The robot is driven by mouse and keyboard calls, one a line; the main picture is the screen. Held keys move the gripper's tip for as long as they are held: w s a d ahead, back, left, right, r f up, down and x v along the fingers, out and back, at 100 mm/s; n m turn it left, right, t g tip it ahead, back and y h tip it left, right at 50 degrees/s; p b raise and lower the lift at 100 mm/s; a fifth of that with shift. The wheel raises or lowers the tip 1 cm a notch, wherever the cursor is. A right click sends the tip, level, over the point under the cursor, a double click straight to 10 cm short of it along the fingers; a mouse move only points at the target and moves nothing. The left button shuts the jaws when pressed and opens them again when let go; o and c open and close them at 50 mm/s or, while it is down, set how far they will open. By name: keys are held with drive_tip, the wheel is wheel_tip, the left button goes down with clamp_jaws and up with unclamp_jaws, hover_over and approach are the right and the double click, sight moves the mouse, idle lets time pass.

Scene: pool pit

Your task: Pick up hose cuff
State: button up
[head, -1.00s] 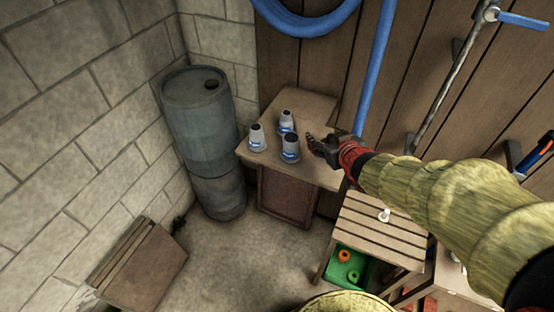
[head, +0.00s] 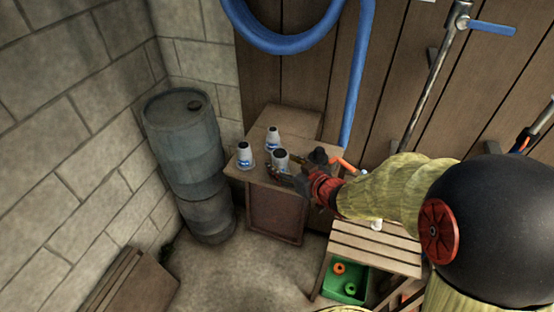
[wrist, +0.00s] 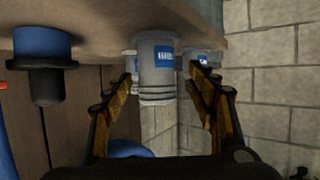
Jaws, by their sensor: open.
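Three grey tapered cylinders with blue labels and dark tops, which look like hose cuffs, stand upright on a small wooden cabinet (head: 237,172). The nearest hose cuff (head: 280,161) is the rightmost in the head view. The others are the left cuff (head: 245,155) and the back cuff (head: 273,139). My gripper (head: 288,167) is open at the nearest cuff. In the wrist view, which is upside down, this cuff (wrist: 157,65) appears between the finger tips, with another cuff (wrist: 203,58) behind the right finger. I cannot tell whether the fingers touch it.
The wrist view shows a blue and black fitting (wrist: 42,60) on the cabinet top beside the cuffs. A blue hose (head: 358,80) hangs on the plank wall. A barrel (head: 188,150) stands left of the cabinet. A slatted table (head: 375,248) stands right, with a green crate (head: 362,291) beneath.

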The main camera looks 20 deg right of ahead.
drive_tip(key=b+x, duration=0.1)
drive_tip(key=x, duration=0.1)
drive_tip(key=b+x, duration=0.1)
drive_tip(key=x, duration=0.3)
drive_tip(key=shift+w+d+f+b, duration=0.15)
drive_tip(key=shift+w+f+b, duration=0.1)
drive_tip(key=shift+f+b, duration=0.15)
drive_tip(key=shift+w, duration=0.55)
drive_tip(key=shift+c, duration=1.4)
drive_tip(key=c, duration=1.1)
drive_tip(key=shift+c, duration=0.2)
